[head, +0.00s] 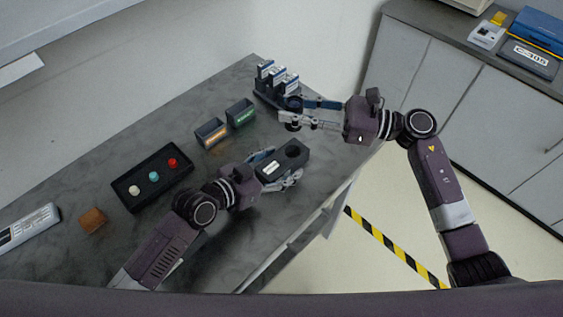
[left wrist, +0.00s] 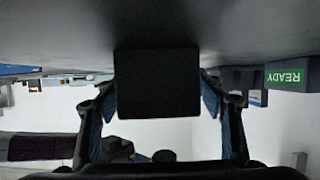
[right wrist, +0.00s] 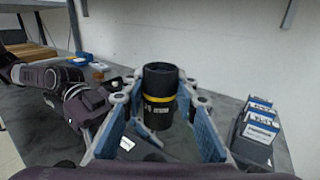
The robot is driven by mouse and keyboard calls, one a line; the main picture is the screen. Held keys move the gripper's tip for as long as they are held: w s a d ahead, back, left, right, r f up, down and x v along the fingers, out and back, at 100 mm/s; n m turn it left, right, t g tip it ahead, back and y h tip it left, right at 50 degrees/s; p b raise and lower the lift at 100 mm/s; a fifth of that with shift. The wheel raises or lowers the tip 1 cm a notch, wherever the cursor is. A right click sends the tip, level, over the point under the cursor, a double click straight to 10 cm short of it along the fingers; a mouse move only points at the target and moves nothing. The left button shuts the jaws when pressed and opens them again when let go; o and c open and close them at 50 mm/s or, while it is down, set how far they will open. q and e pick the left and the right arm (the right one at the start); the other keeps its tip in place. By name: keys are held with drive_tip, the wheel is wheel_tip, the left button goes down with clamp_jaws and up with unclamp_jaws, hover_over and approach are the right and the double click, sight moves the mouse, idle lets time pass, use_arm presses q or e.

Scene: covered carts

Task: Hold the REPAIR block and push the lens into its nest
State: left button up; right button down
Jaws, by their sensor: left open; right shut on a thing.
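A black block (head: 271,170) with a round hole in its top sits near the table's front edge; no REPAIR label is readable on it. My left gripper (head: 282,167) is open, with its fingers on either side of the block. The block's dark face (left wrist: 157,85) stands between the fingers in the left wrist view. My right gripper (head: 287,111) is shut on the lens, over the table beyond the block. The lens (right wrist: 160,97), a black cylinder with a yellow band, is upright between its fingers in the right wrist view. The head view mostly hides the lens.
A rack with blue-and-white boxes (right wrist: 257,130) stands close to my right gripper. An orange-labelled bin (head: 211,133) and a green-labelled bin (head: 240,114) stand behind the block.

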sight(293, 146)
use_arm(q)
drive_tip(key=shift+w+d, duration=0.1)
drive_tip(key=c, duration=1.2)
drive_tip(key=shift+c, duration=0.2)
use_arm(e)
drive_tip(key=shift+a+f+m+t+h, duration=0.25)
drive_tip(key=shift+f+m+t+h, duration=0.35)
drive_tip(key=shift+f+m+t, duration=0.7)
drive_tip(key=t, duration=0.1)
drive_tip(key=m+t+h, duration=0.1)
drive_tip(key=shift+d+t, duration=0.2)
drive_tip(key=shift+t, duration=0.2)
drive_tip(key=shift+s+f+m+t, duration=0.1)
drive_tip(key=shift+f+m+t, duration=0.1)
drive_tip(key=shift+m+t, duration=0.1)
wheel_tip(293, 146, down, 10)
drive_tip(key=shift+r, duration=0.15)
